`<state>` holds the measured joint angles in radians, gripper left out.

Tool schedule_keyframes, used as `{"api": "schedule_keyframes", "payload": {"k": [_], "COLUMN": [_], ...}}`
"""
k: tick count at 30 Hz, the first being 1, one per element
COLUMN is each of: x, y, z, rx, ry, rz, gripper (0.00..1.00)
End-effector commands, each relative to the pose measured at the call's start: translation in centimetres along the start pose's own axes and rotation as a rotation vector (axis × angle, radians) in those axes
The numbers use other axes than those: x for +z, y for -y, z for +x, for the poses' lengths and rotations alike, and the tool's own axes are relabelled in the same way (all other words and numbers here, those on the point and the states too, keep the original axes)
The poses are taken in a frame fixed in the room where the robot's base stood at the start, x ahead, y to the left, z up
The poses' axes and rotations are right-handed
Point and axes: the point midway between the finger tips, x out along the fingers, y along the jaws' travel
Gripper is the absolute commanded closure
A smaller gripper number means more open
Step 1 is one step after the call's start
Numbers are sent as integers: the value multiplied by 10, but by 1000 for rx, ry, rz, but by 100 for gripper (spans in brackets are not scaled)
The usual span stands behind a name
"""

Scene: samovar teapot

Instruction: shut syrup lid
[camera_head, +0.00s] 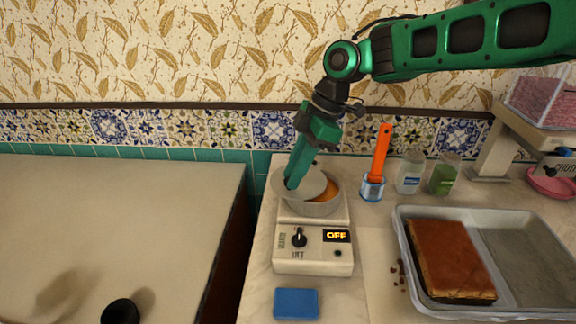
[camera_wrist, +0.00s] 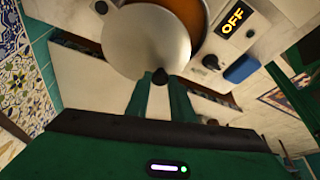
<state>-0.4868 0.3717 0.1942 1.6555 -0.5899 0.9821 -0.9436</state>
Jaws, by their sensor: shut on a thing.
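The syrup pot (camera_head: 318,205) stands on a white hot plate (camera_head: 312,262) whose display reads OFF. Orange syrup (camera_head: 331,190) shows at the pot's right side. A round grey lid (camera_head: 309,182) is over the left part of the pot and leaves a crescent of syrup uncovered. The lid also shows in the wrist view (camera_wrist: 148,42), with the syrup (camera_wrist: 196,15) beyond its edge. My gripper (camera_head: 291,183) reaches down to the lid from above. In the wrist view its fingers (camera_wrist: 160,80) are closed on the lid's small dark knob (camera_wrist: 160,76). I cannot tell whether the lid touches the rim.
Right of the pot stand a glass with an orange-handled tool (camera_head: 378,160) and two small jars (camera_head: 409,172). A metal tray (camera_head: 530,265) with a brown cake (camera_head: 450,258) lies front right. A blue sponge (camera_head: 296,303) lies before the hot plate. A gap separates the left counter (camera_head: 120,225).

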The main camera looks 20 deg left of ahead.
Motion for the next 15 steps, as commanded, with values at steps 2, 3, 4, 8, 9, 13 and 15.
{"api": "schedule_keyframes", "payload": {"k": [2,3,4,8,9,13,15], "x": [5,8,11,20,23,32,35], "y": [5,7,9,15,17,20,22], "z": [-3,-4,-5,-9,-10,-14,-16], "rx": [-27,-41,-50,-91,-102,-134,-148], "ry": [-1,0,0,0,0,1,1], "rz": [-65,-99,-122,-221,-247,-324,-359], "gripper": [100,100,100,100,100,100,100]}}
